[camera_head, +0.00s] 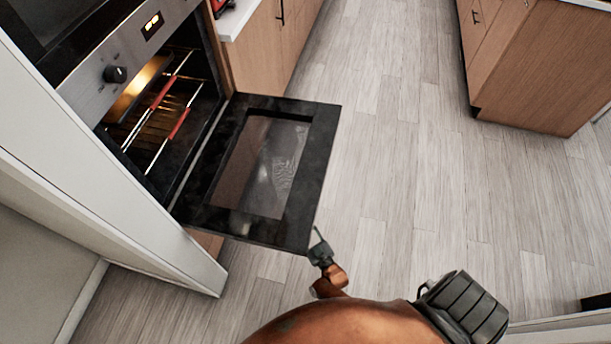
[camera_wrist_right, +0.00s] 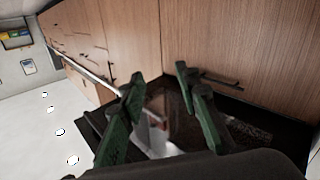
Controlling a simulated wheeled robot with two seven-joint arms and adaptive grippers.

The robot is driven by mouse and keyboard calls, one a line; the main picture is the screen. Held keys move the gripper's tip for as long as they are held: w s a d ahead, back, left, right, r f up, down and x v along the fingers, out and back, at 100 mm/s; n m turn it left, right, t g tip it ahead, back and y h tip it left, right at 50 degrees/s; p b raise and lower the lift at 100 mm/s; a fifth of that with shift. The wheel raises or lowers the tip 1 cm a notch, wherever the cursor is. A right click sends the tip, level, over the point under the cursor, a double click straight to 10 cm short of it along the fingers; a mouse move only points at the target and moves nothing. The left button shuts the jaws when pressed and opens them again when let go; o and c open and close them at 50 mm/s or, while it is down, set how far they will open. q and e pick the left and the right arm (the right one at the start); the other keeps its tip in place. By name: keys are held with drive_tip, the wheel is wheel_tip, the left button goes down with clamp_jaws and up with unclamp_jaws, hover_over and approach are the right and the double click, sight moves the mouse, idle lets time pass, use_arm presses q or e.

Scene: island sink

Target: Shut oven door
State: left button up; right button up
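The oven door (camera_head: 327,130) is black with a glass window. It hangs open and lies roughly flat out from the oven (camera_head: 95,80), over the floor. My right gripper (camera_head: 319,236) is close to the door's near outer corner in the head view; I cannot tell whether they touch. In the right wrist view the gripper's two green fingers (camera_wrist_right: 158,75) stand apart with nothing held between them. A dark panel, apparently the door (camera_wrist_right: 262,120), shows beyond and below the fingers. My left gripper is not in view.
Lit racks (camera_head: 150,125) with red strips are inside the oven. A white panel (camera_head: 100,200) stands on the oven's near side. Wooden cabinets (camera_head: 262,45) adjoin its far side, and an island (camera_head: 545,65) stands at upper right. The floor (camera_head: 400,170) between is clear.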

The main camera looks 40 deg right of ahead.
use_arm(q)
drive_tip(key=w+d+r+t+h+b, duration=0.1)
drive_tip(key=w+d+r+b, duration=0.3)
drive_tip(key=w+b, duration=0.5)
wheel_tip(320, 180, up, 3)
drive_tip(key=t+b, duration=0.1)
drive_tip(key=b, duration=0.2)
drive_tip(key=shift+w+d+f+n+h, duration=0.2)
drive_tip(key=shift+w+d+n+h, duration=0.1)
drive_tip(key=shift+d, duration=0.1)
use_arm(e)
drive_tip(key=w+d+r+m+g+h, duration=0.1)
drive_tip(key=d+r+m+h, duration=0.2)
drive_tip(key=r+m+h, duration=0.2)
drive_tip(key=w+d+r+m+g+h, duration=0.1)
drive_tip(key=d+r+m+h, duration=0.3)
drive_tip(key=r+h, duration=0.4)
drive_tip(key=w+d+r+m+g+h, duration=0.1)
drive_tip(key=w+d+r+m+h, duration=0.2)
drive_tip(key=r+m+h, duration=0.3)
drive_tip(key=shift+w+d+r+g+h, duration=0.15)
drive_tip(key=shift+g+h, duration=0.05)
drive_tip(key=shift+h, duration=0.3)
drive_tip(key=shift+w+d+r+g+h, duration=0.1)
drive_tip(key=shift+d+r+g+h, duration=0.1)
drive_tip(key=shift+h, duration=0.3)
drive_tip(key=shift+f, duration=0.1)
drive_tip(key=shift+c, duration=0.5)
drive_tip(key=shift+a, duration=0.1)
clamp_jaws()
